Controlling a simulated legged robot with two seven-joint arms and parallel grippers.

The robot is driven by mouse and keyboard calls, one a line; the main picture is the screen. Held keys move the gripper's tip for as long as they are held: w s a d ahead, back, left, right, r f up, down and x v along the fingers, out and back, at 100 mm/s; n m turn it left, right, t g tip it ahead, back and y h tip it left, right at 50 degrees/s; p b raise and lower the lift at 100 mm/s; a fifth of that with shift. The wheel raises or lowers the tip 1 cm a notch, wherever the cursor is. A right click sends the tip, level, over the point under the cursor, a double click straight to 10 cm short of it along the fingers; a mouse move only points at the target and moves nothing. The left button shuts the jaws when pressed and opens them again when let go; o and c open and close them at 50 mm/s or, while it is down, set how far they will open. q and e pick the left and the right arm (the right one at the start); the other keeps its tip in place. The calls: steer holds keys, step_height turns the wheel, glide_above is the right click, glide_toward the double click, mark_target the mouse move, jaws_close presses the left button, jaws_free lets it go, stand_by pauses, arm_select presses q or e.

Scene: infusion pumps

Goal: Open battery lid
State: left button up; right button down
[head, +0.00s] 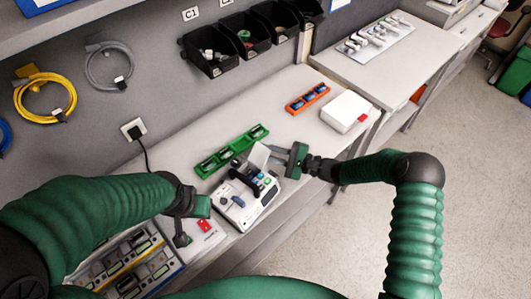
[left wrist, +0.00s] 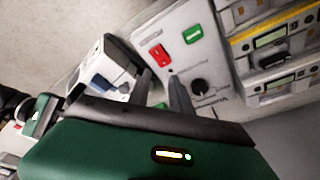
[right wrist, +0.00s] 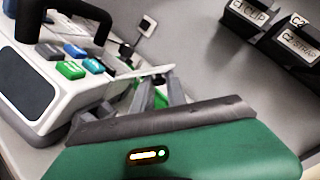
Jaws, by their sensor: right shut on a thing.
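The white infusion pump (head: 245,210) stands on the bench with a black handle and coloured buttons; it also shows in the right wrist view (right wrist: 60,95) and left wrist view (left wrist: 105,70). A pale battery lid (head: 258,157) stands tilted up at the pump's far end. My right gripper (head: 275,157) is shut on the lid from the right; in its wrist view the fingers (right wrist: 160,92) partly hide the lid. My left gripper (head: 183,238) is left of the pump, over a panel with red and green switches; its fingers (left wrist: 160,82) are apart and empty.
A green battery tray (head: 232,150) lies behind the pump, an orange tray (head: 307,97) and white box (head: 346,111) farther right. Several black bins (head: 245,35) hang on the wall. A rack with several modules (head: 130,265) is at front left.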

arm_select(q)
steer(key=shift+f, duration=0.3)
arm_select(e)
steer(key=shift+f+m, duration=0.35)
steer(key=shift+m, duration=0.05)
steer(key=c, duration=1.6)
jaws_free()
steer(key=shift+o, duration=0.3)
arm_select(q)
steer(key=shift+a, duration=0.1)
